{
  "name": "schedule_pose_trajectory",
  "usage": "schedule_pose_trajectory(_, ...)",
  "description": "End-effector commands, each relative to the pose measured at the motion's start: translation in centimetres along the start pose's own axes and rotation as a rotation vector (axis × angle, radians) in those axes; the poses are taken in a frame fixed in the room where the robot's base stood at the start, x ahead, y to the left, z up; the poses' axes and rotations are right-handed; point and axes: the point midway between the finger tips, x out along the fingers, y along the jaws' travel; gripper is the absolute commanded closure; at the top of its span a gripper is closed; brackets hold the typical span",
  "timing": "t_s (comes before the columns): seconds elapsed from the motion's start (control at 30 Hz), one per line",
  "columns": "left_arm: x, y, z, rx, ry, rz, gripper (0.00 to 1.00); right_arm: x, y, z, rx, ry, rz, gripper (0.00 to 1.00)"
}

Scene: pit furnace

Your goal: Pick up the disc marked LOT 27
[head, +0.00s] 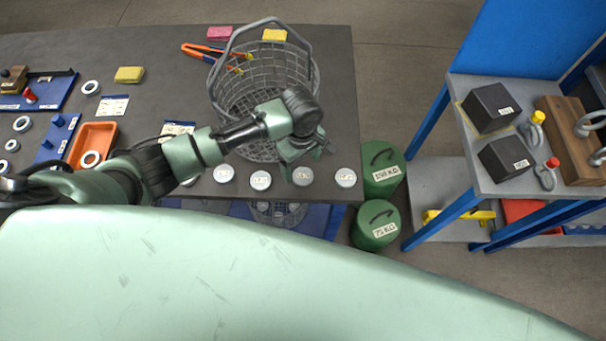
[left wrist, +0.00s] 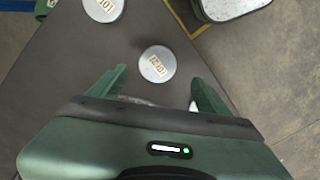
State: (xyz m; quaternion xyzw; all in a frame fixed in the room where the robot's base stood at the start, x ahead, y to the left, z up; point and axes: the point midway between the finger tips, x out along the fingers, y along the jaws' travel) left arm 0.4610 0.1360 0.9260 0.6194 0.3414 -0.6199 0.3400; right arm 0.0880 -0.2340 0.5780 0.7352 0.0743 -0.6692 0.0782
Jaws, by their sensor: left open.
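Several pale round discs with small labels lie in a row along the table's near edge in the head view, among them one disc (head: 260,180), another (head: 303,176) and the rightmost disc (head: 345,177). Their labels are too small to read surely. My left gripper (head: 300,160) is open above the row, close to the second disc from the right. In the left wrist view a labelled disc (left wrist: 155,58) shows just ahead of the open, empty fingers, and another disc (left wrist: 103,8) is at the top edge. I cannot read LOT 27 surely on either. My right gripper is not in view.
A grey wire basket (head: 232,98) stands on the table (head: 335,80) behind my gripper. Orange-handled tongs (head: 200,52) lean at it. An orange tray (head: 92,138) is at left. Green drums (head: 381,170) stand off the table's right end. A side bench (head: 463,90) holds dark blocks.

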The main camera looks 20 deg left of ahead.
Motion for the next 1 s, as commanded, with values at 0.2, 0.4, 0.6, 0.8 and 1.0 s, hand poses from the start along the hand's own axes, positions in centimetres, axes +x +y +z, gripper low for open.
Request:
schedule_pose_trajectory(0.2, 2.6, 0.2, 0.2, 0.001, 0.001, -0.002, 0.22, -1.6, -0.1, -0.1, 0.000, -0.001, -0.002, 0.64)
schedule_pose_trajectory(0.4, 5.1, 0.3, 0.2, 0.002, 0.001, 0.001, 0.22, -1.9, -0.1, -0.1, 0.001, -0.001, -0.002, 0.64)
schedule_pose_trajectory(0.6, 5.4, 0.3, 0.2, 0.003, 0.000, 0.003, 0.22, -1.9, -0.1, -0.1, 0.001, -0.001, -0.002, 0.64)
schedule_pose_trajectory(0.8, 5.3, 0.3, 0.2, 0.003, 0.000, 0.003, 0.64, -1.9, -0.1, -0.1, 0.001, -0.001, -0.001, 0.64)
schedule_pose_trajectory(1.0, 5.3, 0.4, 0.2, 0.003, 0.000, 0.004, 1.00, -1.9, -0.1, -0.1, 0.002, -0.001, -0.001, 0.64)
